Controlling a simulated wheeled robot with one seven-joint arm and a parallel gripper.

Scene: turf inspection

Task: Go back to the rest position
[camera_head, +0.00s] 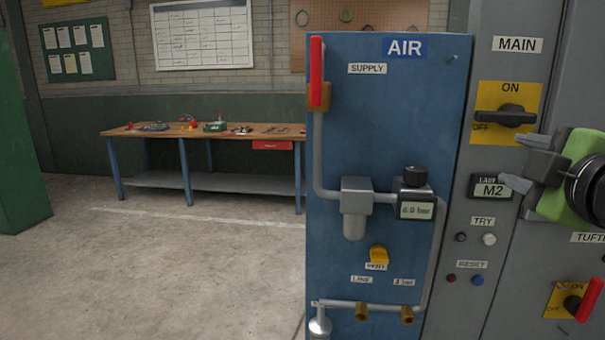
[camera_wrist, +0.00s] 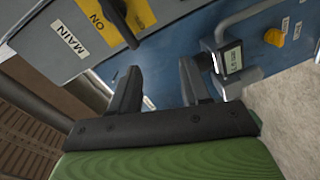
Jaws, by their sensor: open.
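My gripper (camera_head: 519,172) is at the right of the head view, in front of the grey panel, with its fingers pointing left. In the wrist view my gripper (camera_wrist: 160,88) shows two dark fingers spread apart with nothing between them. The black MAIN knob (camera_head: 506,116) on its yellow plate is above and left of the gripper in the head view. It also shows in the wrist view (camera_wrist: 121,22). The gripper looks apart from the knob and holds nothing.
The blue AIR panel (camera_head: 340,260) carries a red-handled supply valve (camera_head: 316,72), pipes, a gauge (camera_head: 415,210) and a yellow knob (camera_head: 378,254). A red-handled switch (camera_head: 590,300) sits below the gripper. A workbench (camera_head: 205,133) with tools stands behind; the floor at left is clear.

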